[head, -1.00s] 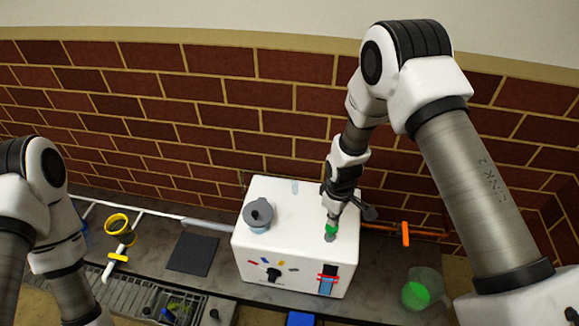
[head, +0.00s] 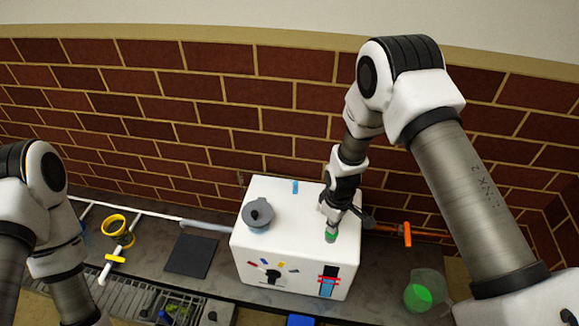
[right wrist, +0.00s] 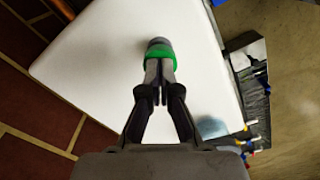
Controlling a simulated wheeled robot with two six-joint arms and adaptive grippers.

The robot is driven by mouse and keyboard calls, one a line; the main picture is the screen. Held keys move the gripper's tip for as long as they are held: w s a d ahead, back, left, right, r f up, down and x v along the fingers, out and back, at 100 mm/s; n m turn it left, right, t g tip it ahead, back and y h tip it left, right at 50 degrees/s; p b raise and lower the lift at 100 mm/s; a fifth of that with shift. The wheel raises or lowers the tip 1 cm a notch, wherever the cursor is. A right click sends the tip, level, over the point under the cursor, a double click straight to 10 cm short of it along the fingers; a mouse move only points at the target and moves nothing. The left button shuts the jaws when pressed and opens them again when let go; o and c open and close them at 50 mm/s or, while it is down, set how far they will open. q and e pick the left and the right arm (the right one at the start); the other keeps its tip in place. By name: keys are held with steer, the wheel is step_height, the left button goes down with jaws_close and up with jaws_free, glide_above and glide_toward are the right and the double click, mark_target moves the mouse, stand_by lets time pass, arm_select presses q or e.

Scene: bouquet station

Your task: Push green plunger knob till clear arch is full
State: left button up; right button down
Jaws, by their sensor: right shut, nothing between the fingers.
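The green plunger knob (head: 331,237) is on top of the white box, near its right side. My right gripper (head: 331,226) is shut and empty, with its fingertips on the knob from above. In the right wrist view the closed fingertips (right wrist: 158,70) meet the green knob (right wrist: 158,55), with its grey part showing beyond. A small upright clear piece (head: 295,187), which looks like the arch, stands at the box's back edge and shows blue; its exact fill is too small to tell. My left arm is at the left, its gripper outside the frame.
The white box (head: 290,230) carries a grey lidded pot (head: 258,214) on its top left. A jug with green contents (head: 420,294) stands at the right. A dark mat (head: 192,256) and yellow rings (head: 114,225) lie to the left. A brick wall closes the back.

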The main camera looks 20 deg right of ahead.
steer(key=shift+r+p, duration=2.15)
steer(key=shift+r, duration=0.25)
steer(key=shift+f, duration=0.15)
steer(key=shift+f+b, duration=1.45)
steer(key=shift+f, duration=0.85)
steer(key=shift+r+p, duration=2.15)
steer(key=shift+r, duration=0.3)
steer(key=shift+f, duration=0.15)
steer(key=shift+f+b, duration=1.55)
steer(key=shift+f, duration=0.75)
steer(key=shift+r+p, duration=2.1)
steer(key=shift+r, duration=0.3)
